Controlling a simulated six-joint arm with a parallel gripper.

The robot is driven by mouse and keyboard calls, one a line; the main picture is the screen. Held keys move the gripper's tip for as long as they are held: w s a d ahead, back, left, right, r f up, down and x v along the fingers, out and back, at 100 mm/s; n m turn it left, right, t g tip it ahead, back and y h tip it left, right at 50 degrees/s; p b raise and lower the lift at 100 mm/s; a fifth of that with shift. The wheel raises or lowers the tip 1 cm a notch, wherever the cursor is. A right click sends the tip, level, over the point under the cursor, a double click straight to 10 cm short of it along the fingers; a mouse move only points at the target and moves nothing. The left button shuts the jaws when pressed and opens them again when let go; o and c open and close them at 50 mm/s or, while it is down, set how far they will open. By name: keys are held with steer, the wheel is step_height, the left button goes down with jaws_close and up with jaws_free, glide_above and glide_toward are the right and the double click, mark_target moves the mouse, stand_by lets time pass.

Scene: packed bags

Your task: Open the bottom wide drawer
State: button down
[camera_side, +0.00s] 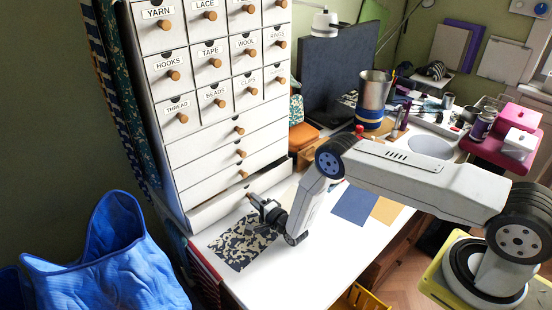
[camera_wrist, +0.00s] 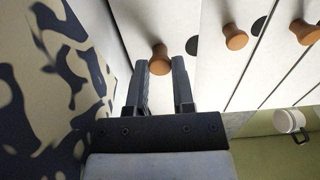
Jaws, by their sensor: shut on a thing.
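The white cabinet (camera_side: 178,90) stands at the back left of the white table. Its bottom wide drawer (camera_side: 225,205) is the lowest front; a dark gap shows above it, and it seems to stand out a little from the fronts above. My gripper (camera_side: 256,201) is low in front of this drawer, shut on its round wooden knob. In the wrist view the knob (camera_wrist: 159,60) sits between the tips of my two dark fingers (camera_wrist: 161,75), with the drawer front (camera_wrist: 150,18) behind it. The side view mostly hides the knob behind my gripper.
A dark-patterned cloth (camera_side: 238,246) lies flat on the table (camera_side: 290,270) below my gripper. A blue bag (camera_side: 125,265) is at the left. A metal cup (camera_side: 374,90) stands farther back.

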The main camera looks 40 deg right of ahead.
steer(key=s, duration=1.5)
steer(key=shift+s, duration=0.1)
steer(key=shift+c, duration=2.4)
jaws_free()
steer(key=shift+s, duration=0.1)
steer(key=shift+s, duration=0.85)
steer(key=s, duration=0.1)
steer(key=s+r, duration=0.1)
steer(key=s, duration=0.1)
step_height(320, 180, up, 6)
